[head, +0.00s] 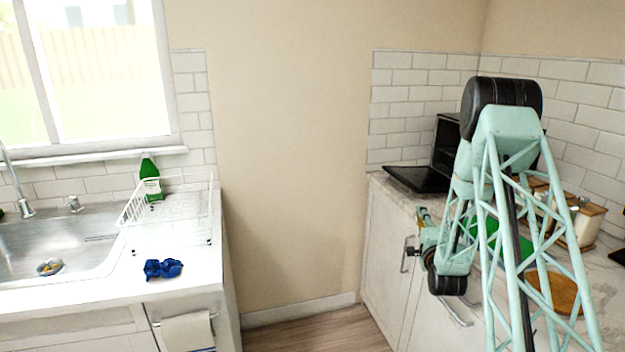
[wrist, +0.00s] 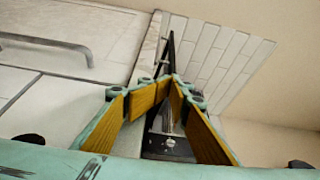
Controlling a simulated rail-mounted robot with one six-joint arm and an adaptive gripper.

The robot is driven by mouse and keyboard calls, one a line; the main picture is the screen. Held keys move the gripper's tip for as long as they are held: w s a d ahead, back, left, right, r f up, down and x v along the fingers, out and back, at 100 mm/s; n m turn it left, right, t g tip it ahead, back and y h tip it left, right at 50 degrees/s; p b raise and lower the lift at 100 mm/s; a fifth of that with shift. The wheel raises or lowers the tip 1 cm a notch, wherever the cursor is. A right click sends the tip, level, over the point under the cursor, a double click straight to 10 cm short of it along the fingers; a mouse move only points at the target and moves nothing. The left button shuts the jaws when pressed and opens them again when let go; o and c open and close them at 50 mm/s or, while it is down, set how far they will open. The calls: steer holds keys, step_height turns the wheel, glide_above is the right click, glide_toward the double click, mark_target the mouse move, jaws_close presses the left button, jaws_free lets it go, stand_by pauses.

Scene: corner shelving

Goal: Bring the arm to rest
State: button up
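My arm rises in mint-green lattice links at the right of the head view, bends at a black joint high up and folds down to the wrist. My gripper (head: 421,216) is beside the right counter's front, above the cabinet handles. In the wrist view my gripper (wrist: 170,79) has its yellow-padded fingers converging, with the tips together. Nothing shows held between them. In the head view the fingers are too small to read clearly.
The right counter (head: 395,182) bears an open black appliance (head: 418,179), a green board (head: 490,236), a round wooden board (head: 556,292) and jars (head: 582,222). The left counter holds a sink, a dish rack (head: 170,213), a green bottle (head: 150,180) and a blue cloth (head: 163,268). Floor between counters is clear.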

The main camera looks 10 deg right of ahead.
steer(key=shift+s+d, duration=0.15)
steer(key=shift+d, duration=0.2)
step_height(320, 180, up, 5)
steer(key=p, duration=0.4)
steer(key=shift+f, duration=0.1)
steer(key=shift+d+r+p, duration=0.35)
steer(key=shift+r+p, duration=0.15)
steer(key=shift+p, duration=0.2)
steer(key=s+a+r+n+g+y, duration=0.25)
steer(key=a+r+n, duration=0.35)
steer(key=a+r, duration=0.65)
steer(key=s+a+r+n+g, duration=0.2)
steer(key=s+a+r+n, duration=0.15)
steer(key=s+a, duration=0.3)
steer(key=s+a+r+n+g, duration=0.2)
steer(key=s+a+r, duration=0.3)
steer(key=s, duration=0.3)
steer(key=s+a+r+n+g+y, duration=0.1)
steer(key=s+a, duration=0.4)
steer(key=s, duration=1)
steer(key=s+a+r+n+g+y, duration=0.1)
steer(key=s+a+n+g, duration=0.2)
steer(key=s, duration=1.3)
steer(key=s+a+r+n+g+y, duration=0.1)
steer(key=s+a+n+g, duration=0.2)
steer(key=s, duration=1.3)
steer(key=a+n, duration=0.2)
steer(key=a, duration=0.2)
